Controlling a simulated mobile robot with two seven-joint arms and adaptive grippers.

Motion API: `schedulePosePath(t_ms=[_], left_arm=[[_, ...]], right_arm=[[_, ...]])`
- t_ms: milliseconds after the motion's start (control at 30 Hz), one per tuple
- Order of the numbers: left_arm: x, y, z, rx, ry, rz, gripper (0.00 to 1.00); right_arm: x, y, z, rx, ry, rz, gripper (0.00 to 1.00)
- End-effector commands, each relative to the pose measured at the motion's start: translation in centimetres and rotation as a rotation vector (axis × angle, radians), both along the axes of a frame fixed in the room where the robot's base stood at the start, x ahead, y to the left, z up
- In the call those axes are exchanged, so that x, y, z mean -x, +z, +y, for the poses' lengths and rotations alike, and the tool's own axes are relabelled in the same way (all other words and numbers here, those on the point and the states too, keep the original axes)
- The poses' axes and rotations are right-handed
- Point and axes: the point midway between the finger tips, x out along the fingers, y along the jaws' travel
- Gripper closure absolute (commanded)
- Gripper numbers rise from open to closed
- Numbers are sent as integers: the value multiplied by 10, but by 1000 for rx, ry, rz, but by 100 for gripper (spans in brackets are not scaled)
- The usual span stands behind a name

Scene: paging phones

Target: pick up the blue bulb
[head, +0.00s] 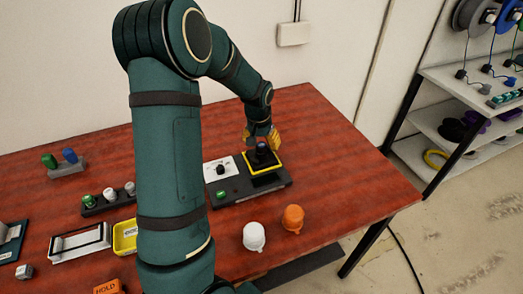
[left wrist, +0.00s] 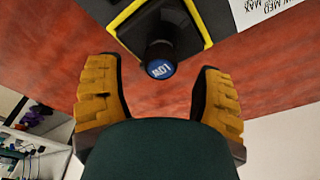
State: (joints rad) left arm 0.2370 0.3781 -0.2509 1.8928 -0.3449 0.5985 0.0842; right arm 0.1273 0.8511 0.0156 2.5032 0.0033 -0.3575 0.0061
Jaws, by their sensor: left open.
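A dark, round piece with a blue top (left wrist: 160,69) stands in a yellow-edged square on the black device. In the head view its blue top (head: 262,146) shows just under my left gripper. My left gripper (head: 262,137) is open above it; in the left wrist view its yellow-padded fingers (left wrist: 159,88) lie on either side, apart from the blue top. White lettering on the top is hard to read. Another blue bulb (head: 70,155) stands beside a green one (head: 49,161) on a grey holder at the far left. My right gripper is not in view.
A rack (head: 110,202) and yellow tray (head: 125,238) are left. The table's right side is clear.

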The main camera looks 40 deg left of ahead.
Motion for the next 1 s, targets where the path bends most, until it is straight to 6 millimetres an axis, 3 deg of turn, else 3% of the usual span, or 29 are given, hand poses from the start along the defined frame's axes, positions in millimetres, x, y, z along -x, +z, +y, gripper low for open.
schedulePosePath(t_ms=[200,467,633,1000], left_arm=[[-3,-31,2,1,0,2,33],[-4,-32,2,0,0,0,35],[-4,-32,2,0,0,0,94],[-4,-32,2,0,-1,0,98]], right_arm=[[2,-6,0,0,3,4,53],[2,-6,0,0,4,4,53],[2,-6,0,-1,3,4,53],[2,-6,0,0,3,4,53]])
